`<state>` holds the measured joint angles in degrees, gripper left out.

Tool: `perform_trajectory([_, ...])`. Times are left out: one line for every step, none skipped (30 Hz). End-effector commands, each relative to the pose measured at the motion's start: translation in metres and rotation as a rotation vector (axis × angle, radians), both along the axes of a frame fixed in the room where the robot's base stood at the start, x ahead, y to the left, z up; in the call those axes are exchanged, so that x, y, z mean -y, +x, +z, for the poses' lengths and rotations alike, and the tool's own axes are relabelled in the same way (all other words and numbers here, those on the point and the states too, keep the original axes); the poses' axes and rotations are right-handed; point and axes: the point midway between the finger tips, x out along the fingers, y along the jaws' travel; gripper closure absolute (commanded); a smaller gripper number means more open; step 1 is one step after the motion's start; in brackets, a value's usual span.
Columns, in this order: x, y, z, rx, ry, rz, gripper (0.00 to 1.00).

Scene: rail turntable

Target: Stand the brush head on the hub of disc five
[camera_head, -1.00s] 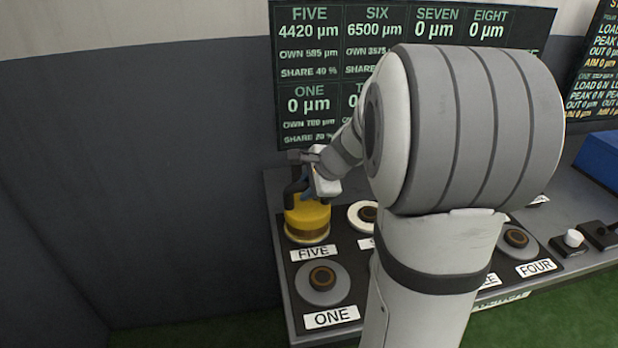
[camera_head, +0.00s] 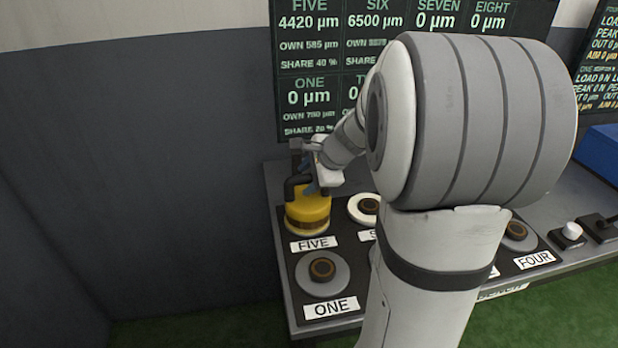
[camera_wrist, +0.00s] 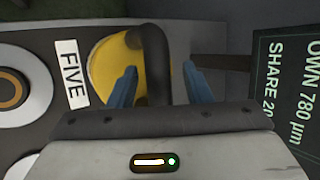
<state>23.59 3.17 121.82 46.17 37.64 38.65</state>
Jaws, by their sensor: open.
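The yellow brush head (camera_head: 306,214) with its dark handle stands upright over the place labelled FIVE, at the back left of the bench. It hides the disc and hub under it, so I cannot see how it seats. In the wrist view the brush head (camera_wrist: 104,70) lies just beyond my fingers, and its dark handle (camera_wrist: 154,65) runs between them. My gripper (camera_wrist: 158,82) is open, its blue fingers on either side of the handle with gaps showing. My gripper also shows in the head view (camera_head: 310,184), at the handle above the yellow body.
Disc ONE (camera_head: 322,272), with its bare brown hub, lies in front of the brush head. A white-rimmed disc (camera_head: 362,208) is to its right, partly behind my arm. The readout board (camera_head: 310,90) stands close behind. A white knob (camera_head: 573,231) is at the right.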

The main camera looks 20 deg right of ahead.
Motion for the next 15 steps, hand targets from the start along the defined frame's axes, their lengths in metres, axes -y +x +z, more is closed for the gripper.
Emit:
perform_trajectory([0.003,-0.005,0.009,0.005,-0.002,-0.002,0.55])
perform_trajectory([0.004,-0.008,0.014,0.005,-0.002,-0.002,0.55])
perform_trajectory([0.006,-0.012,0.021,0.005,-0.003,-0.003,0.55])
perform_trajectory([0.008,-0.016,0.026,0.005,-0.003,-0.003,0.55])
perform_trajectory([0.01,-0.02,0.032,0.005,-0.003,-0.003,0.55])
perform_trajectory([0.012,-0.025,0.039,0.005,-0.003,-0.003,0.55])
perform_trajectory([0.014,-0.028,0.044,0.005,-0.003,-0.003,0.55])
perform_trajectory([0.015,-0.032,0.05,0.005,-0.003,-0.003,0.55])
perform_trajectory([0.017,-0.037,0.056,0.004,-0.003,-0.004,0.55])
perform_trajectory([0.019,-0.04,0.061,0.004,-0.003,-0.003,0.55])
perform_trajectory([0.02,-0.043,0.065,0.005,-0.003,-0.003,0.55])
perform_trajectory([0.022,-0.047,0.07,0.004,-0.003,-0.003,0.55])
perform_trajectory([0.023,-0.05,0.073,0.002,-0.003,-0.002,0.55])
perform_trajectory([0.023,-0.052,0.077,0.003,-0.002,-0.002,0.55])
perform_trajectory([0.025,-0.055,0.08,0.002,-0.002,-0.003,0.55])
